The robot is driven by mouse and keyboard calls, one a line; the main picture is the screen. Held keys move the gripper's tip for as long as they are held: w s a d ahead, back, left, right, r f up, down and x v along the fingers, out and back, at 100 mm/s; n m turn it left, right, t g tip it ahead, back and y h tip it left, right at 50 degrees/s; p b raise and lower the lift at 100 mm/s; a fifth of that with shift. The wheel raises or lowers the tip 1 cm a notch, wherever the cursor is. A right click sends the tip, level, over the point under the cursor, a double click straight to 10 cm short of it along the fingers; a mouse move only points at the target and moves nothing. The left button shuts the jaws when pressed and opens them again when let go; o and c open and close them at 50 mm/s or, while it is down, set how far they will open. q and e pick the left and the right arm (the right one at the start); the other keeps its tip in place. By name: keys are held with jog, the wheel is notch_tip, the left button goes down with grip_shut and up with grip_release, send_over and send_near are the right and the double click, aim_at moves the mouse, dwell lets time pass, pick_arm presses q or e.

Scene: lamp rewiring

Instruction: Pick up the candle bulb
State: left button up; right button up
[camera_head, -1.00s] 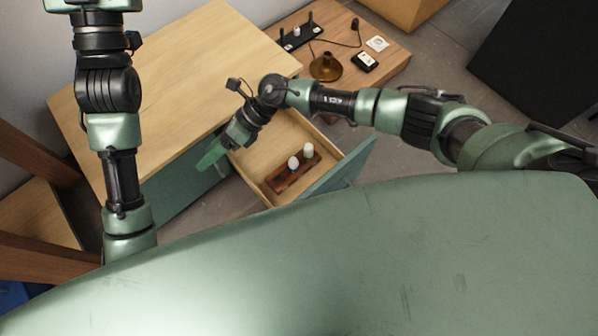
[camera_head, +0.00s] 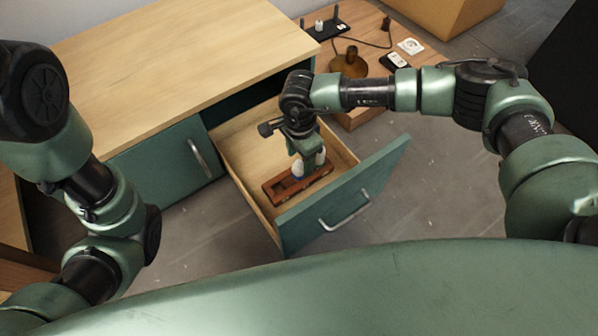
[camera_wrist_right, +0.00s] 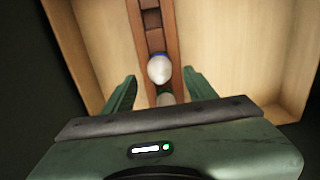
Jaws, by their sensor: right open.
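Two whitish bulbs stand in a reddish-brown wooden rack (camera_head: 283,190) inside the open drawer. The left, egg-shaped bulb (camera_head: 298,171) shows in the right wrist view as a white rounded bulb (camera_wrist_right: 159,69) with a blue ring at its base. The other bulb (camera_head: 321,158) is partly behind my gripper; in the right wrist view its top (camera_wrist_right: 165,99) shows just above the gripper body. I cannot tell surely which is the candle bulb. My right gripper (camera_head: 307,153) points down over the rack, open, its fingers (camera_wrist_right: 160,88) either side of the bulbs' line. My left gripper is not in view.
The drawer (camera_head: 345,190) has low wooden walls around the rack, with bare floor inside. The cabinet top (camera_head: 170,60) is clear. A low table behind holds a brown lamp base (camera_head: 349,63), a black stand (camera_head: 327,30) and a small black-and-white item (camera_head: 397,61).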

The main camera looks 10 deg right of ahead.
aim_at(298, 168)
jog(key=f+b, duration=0.4)
jog(key=f, duration=0.1)
jog(key=shift+s+a, duration=0.1)
jog(key=shift+a, duration=0.15)
jog(key=shift+r, duration=0.1)
grip_shut()
jog(key=shift+r, duration=0.1)
